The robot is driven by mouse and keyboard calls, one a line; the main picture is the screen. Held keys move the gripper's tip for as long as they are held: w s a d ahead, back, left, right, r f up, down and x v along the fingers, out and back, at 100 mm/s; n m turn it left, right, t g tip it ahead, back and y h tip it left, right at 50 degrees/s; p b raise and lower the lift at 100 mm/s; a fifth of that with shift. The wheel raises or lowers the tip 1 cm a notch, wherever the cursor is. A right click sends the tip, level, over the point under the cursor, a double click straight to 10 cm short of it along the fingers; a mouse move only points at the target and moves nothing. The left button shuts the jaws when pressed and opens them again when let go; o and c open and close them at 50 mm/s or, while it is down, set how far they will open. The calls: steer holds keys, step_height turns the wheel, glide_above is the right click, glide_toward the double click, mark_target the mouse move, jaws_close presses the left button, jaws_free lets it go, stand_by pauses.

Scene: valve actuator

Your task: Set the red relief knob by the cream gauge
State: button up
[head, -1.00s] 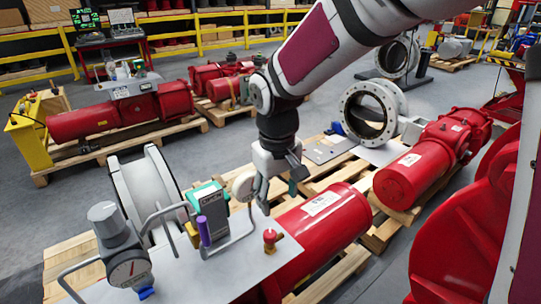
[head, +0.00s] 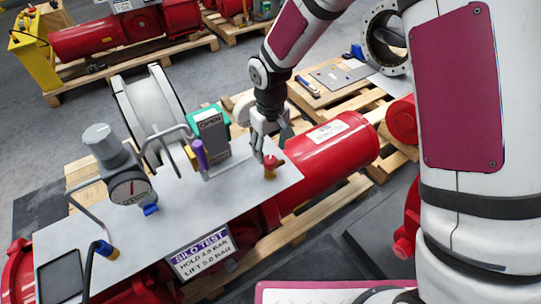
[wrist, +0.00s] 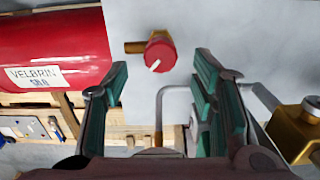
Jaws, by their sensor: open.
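The red relief knob (head: 270,160) sits on a brass fitting (head: 270,173) near the right end of a grey metal plate (head: 205,206). In the wrist view the red knob (wrist: 160,54) has a white pointer line slanting to lower left. My gripper (head: 269,146) is open, close above and behind the knob in the head view. In the wrist view its green-padded fingers (wrist: 162,70) lie left and right of the knob's line, with nothing between them visibly gripped.
A bent metal handle (head: 232,157), a purple-topped part (head: 200,153) and a green-and-grey device (head: 211,132) stand left of the knob. A sign (head: 201,252) reading SILO TEST hangs at the plate's front. A red cylinder (head: 330,145) lies behind right.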

mark_target(270, 159)
steer(key=shift+f, duration=2.2)
steer(key=c, duration=1.1)
steer(key=shift+c, duration=0.2)
